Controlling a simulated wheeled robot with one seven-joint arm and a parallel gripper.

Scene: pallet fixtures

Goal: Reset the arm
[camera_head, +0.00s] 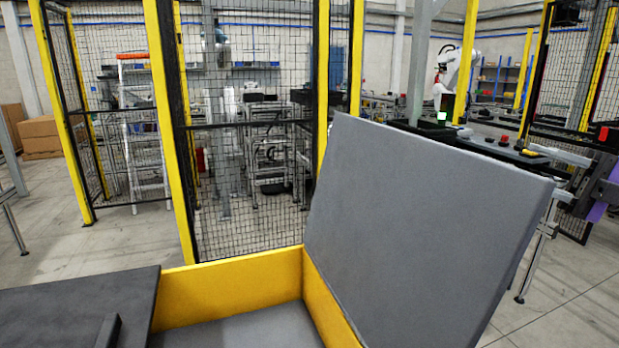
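My gripper and arm do not show in the camera_head view. A yellow-walled box (232,290) with a grey floor stands at the bottom centre. A large grey panel (415,230) stands tilted upright along the box's right side, like an open lid. A dark grey flat panel (75,300) with a raised bar (108,331) lies at the bottom left, beside the box. The part of the box floor in view is bare.
A yellow-framed black mesh fence (245,140) stands behind the box. A white ladder (143,130) is behind mesh at the left. A workbench line (480,143) runs at the right. Cardboard boxes (40,135) are far left. Open concrete floor (110,240) shows at the left.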

